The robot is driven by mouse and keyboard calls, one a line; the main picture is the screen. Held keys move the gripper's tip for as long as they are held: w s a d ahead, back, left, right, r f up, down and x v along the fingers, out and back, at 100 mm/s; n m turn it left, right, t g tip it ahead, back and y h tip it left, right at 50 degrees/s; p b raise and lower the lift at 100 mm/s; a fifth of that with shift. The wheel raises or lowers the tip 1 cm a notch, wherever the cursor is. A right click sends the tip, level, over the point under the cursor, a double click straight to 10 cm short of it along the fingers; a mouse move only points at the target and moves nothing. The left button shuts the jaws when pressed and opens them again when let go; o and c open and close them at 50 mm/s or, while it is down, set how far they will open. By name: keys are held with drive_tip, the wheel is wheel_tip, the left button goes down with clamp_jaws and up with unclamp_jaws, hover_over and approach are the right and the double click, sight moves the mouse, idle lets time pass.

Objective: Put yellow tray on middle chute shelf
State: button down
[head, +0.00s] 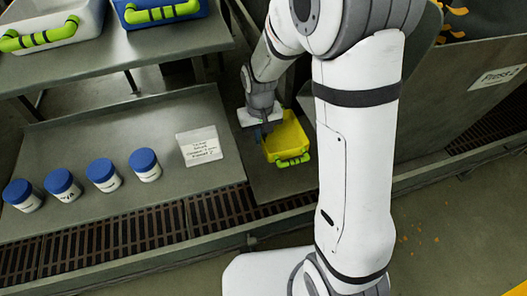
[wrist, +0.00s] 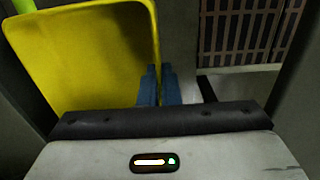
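The yellow tray (head: 287,136) with a bright green handle is low on a narrow grey surface (head: 266,183), between the left table and the press; I cannot tell if it touches that surface. My gripper (head: 264,131) is at its left side. In the wrist view, the tray (wrist: 90,60) fills the upper left, and the two blue fingers of my gripper (wrist: 159,86) are close together, one on each side of its side wall. They look shut on that wall. No shelf is clearly marked as the middle chute shelf.
A grey table (head: 100,135) holds several blue-lidded jars (head: 103,175) and a paper sign (head: 199,146). A raised shelf (head: 120,50) carries a white bin (head: 60,22) and a blue bin (head: 160,14). The press (head: 460,100) stands right. A brown grate (head: 110,238) runs along the front.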

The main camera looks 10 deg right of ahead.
sight(260, 157)
drive_tip(key=f+b, duration=0.1)
drive_tip(key=f, duration=0.2)
drive_tip(key=f+b, duration=0.1)
drive_tip(key=f, duration=0.1)
drive_tip(key=shift+a+f, duration=0.2)
drive_tip(key=shift+f, duration=0.2)
drive_tip(key=shift+f, duration=0.15)
drive_tip(key=c, duration=1.6)
unclamp_jaws()
drive_tip(key=shift+c, duration=0.2)
